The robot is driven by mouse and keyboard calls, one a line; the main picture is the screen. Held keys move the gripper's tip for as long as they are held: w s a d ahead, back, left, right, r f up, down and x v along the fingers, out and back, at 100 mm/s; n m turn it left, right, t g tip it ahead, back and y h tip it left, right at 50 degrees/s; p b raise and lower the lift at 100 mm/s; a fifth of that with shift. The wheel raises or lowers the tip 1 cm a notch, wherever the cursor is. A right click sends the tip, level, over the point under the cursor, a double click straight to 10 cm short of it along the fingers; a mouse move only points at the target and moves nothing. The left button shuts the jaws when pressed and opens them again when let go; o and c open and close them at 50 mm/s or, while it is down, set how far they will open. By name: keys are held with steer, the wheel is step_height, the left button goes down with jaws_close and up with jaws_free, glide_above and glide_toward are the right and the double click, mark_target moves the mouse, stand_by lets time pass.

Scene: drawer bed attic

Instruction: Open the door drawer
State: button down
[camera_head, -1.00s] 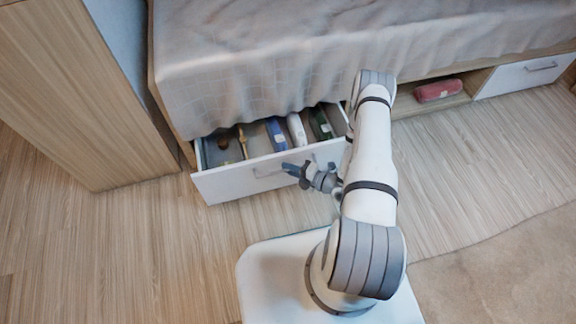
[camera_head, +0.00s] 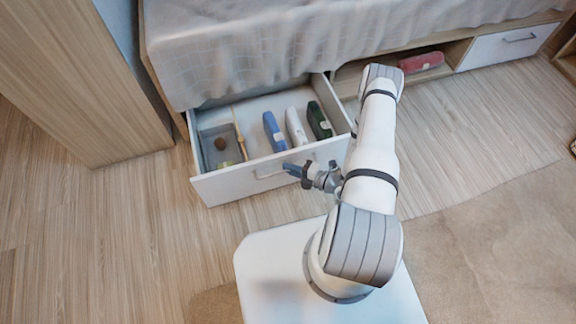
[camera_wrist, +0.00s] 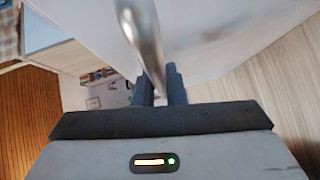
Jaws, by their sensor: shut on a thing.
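The white drawer (camera_head: 232,184) under the bed stands pulled well out, with its inside showing. A metal bar handle (camera_head: 268,175) runs along its front panel. My gripper (camera_head: 294,168) is at the right end of this handle, shut on it. In the wrist view the handle (camera_wrist: 143,38) is a shiny bar passing between the two dark fingers of my gripper (camera_wrist: 160,88), close to the white front panel (camera_wrist: 215,35). The exact contact of the fingertips is partly hidden by the bar.
The drawer holds a blue item (camera_head: 274,132), a white item (camera_head: 296,127), a dark green item (camera_head: 319,121), a thin wooden stick (camera_head: 240,141) and a small brown object (camera_head: 221,144). A wooden cabinet (camera_head: 80,85) stands left. Another closed drawer (camera_head: 505,45) is at right. A rug (camera_head: 480,240) lies right.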

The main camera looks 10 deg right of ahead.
steer(key=shift+s+d, duration=0.15)
steer(key=shift+s, duration=0.05)
stand_by(0.3)
steer(key=c, duration=1.8)
jaws_free()
steer(key=shift+o, duration=0.2)
